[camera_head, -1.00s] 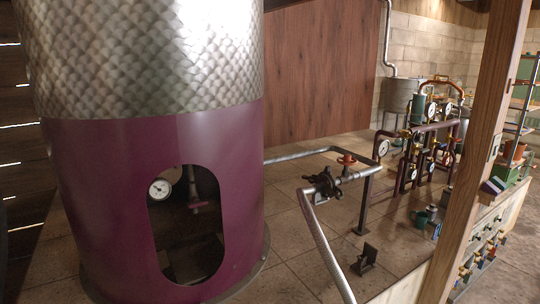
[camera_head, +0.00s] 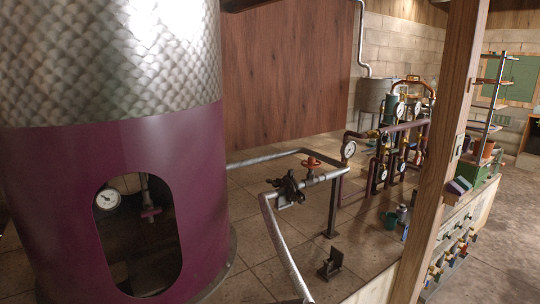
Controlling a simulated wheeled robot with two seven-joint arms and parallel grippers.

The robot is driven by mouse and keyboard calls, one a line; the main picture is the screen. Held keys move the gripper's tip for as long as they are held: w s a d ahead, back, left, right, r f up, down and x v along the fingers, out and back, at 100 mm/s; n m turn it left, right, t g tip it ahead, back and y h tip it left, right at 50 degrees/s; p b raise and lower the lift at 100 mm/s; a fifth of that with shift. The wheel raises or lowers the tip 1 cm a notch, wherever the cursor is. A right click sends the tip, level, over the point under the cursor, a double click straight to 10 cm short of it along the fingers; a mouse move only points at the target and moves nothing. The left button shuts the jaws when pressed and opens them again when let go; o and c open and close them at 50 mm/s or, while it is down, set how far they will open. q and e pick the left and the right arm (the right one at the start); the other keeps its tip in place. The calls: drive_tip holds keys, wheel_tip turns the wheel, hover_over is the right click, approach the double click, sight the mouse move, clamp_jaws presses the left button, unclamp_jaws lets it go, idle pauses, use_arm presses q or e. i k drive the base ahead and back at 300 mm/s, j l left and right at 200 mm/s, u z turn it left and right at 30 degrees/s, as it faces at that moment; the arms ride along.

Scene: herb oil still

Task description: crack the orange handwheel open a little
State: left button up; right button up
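The orange handwheel (camera_head: 311,163) sits on top of a grey horizontal pipe (camera_head: 325,178), just right of a black valve or clamp fitting (camera_head: 287,188). It is small in the head view, and how far it is turned cannot be told. Neither of my grippers shows in this view, and nothing touches the handwheel.
A large still with a purple base (camera_head: 130,200) fills the left. A wooden post (camera_head: 440,150) stands at the right. Purple pipework with gauges (camera_head: 400,145) is behind the handwheel. A small black bracket (camera_head: 330,264) stands on the tiled floor.

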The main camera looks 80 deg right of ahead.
sight(312, 161)
drive_tip(key=k+l, duration=1.3)
drive_tip(key=l, duration=0.25)
